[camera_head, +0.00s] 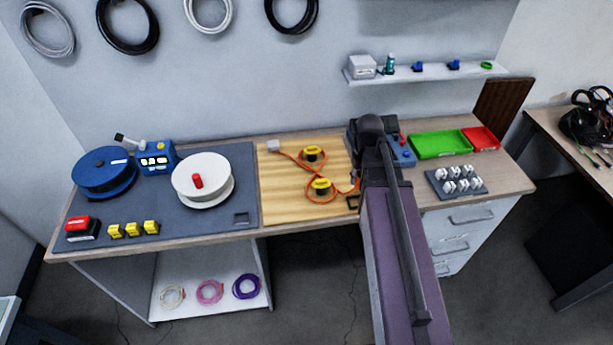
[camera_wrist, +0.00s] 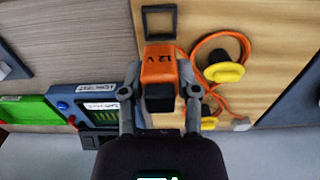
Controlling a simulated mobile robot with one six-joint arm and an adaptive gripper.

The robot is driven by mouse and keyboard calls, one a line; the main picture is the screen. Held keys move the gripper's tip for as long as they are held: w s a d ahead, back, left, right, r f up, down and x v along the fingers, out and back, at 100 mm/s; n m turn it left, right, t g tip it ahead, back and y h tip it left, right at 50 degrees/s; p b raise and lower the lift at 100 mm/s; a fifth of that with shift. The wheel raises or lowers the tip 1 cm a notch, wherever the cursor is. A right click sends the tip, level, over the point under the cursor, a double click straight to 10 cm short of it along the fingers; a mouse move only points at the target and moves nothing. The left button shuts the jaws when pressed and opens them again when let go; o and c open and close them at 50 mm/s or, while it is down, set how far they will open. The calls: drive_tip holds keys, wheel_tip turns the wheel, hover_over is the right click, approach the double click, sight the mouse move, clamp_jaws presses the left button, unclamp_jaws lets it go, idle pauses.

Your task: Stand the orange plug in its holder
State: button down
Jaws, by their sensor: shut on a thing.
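The orange plug (camera_wrist: 158,66), marked "12 V" and with a dark end, is between the two fingers of my gripper (camera_wrist: 160,84) in the wrist view. My gripper is shut on it. The holder, a black square frame (camera_wrist: 159,21), lies on the wooden board just beyond the plug, apart from it in the picture. How high the plug is above the board I cannot tell. The holder also shows at the board's front right in the head view (camera_head: 352,202). There my arm hides most of the gripper and plug.
An orange cable (camera_head: 292,158) loops around two yellow-capped black posts (camera_head: 321,187) on the wooden board (camera_head: 280,205). A blue meter (camera_wrist: 100,110) and a green tray (camera_head: 437,144) stand to the board's right in the head view. A grey mat with spools lies left.

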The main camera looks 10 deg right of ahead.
sight(358, 186)
drive_tip(key=shift+f+b, duration=1.75)
drive_tip(key=shift+f, duration=0.15)
drive_tip(key=shift+f, duration=0.1)
drive_tip(key=shift+f+b, duration=1.3)
drive_tip(key=shift+b, duration=0.15)
drive_tip(key=shift+f+b, duration=1)
idle(1.1)
drive_tip(key=shift+c, duration=1.3)
unclamp_jaws()
drive_tip(key=shift+r, duration=0.2)
drive_tip(key=shift+r+p, duration=3.85)
drive_tip(key=shift+p, duration=0.2)
